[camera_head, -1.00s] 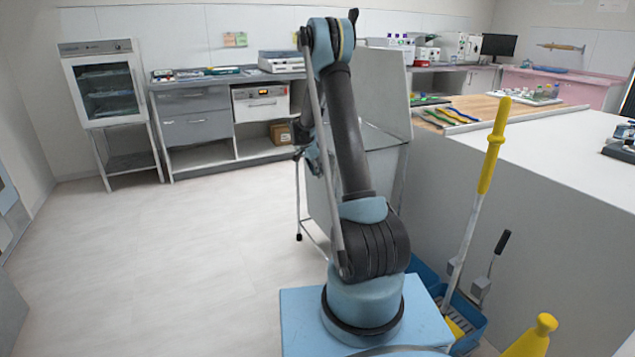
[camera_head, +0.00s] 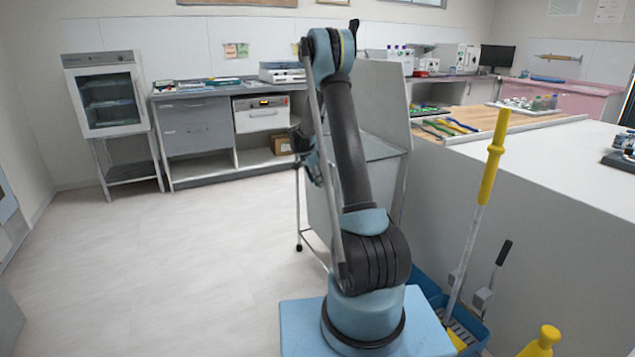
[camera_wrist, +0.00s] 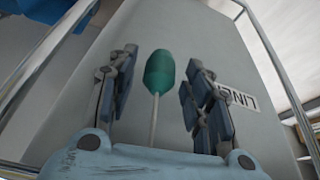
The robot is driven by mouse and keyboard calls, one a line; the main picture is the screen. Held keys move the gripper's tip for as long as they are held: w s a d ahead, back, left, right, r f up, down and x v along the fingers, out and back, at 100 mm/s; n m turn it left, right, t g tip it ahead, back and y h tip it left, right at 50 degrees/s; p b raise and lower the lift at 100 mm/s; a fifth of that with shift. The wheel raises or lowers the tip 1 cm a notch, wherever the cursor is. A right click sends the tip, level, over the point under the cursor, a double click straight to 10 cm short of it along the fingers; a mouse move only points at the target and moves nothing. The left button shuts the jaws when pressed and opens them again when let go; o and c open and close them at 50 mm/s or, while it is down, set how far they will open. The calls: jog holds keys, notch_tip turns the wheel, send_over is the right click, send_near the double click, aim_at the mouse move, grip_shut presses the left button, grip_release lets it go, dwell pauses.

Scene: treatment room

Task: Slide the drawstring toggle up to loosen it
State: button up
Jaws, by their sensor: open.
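In the wrist view, a green toggle (camera_wrist: 159,72) sits on a pale cord (camera_wrist: 153,122). The cord runs from the toggle down towards my gripper's palm. My gripper (camera_wrist: 158,90) is open, with one finger to the left of the toggle and one to the right. Neither finger touches it. Behind the toggle is a grey panel or bag surface (camera_wrist: 190,45) with a printed label (camera_wrist: 234,94) that seems to read LINEN upside down. In the head view my arm stands in front of the grey cart (camera_head: 385,100), and the toggle is hidden.
Metal rails (camera_wrist: 50,50) frame the grey surface in the wrist view. In the head view, a mop with a yellow handle (camera_head: 492,165) leans by a blue bucket (camera_head: 465,325) at right. A white counter block (camera_head: 560,180) stands beside it. The floor at left is clear.

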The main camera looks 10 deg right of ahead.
jog(key=v, duration=1.1)
jog(key=shift+r, duration=0.35)
jog(key=shift+a, duration=0.1)
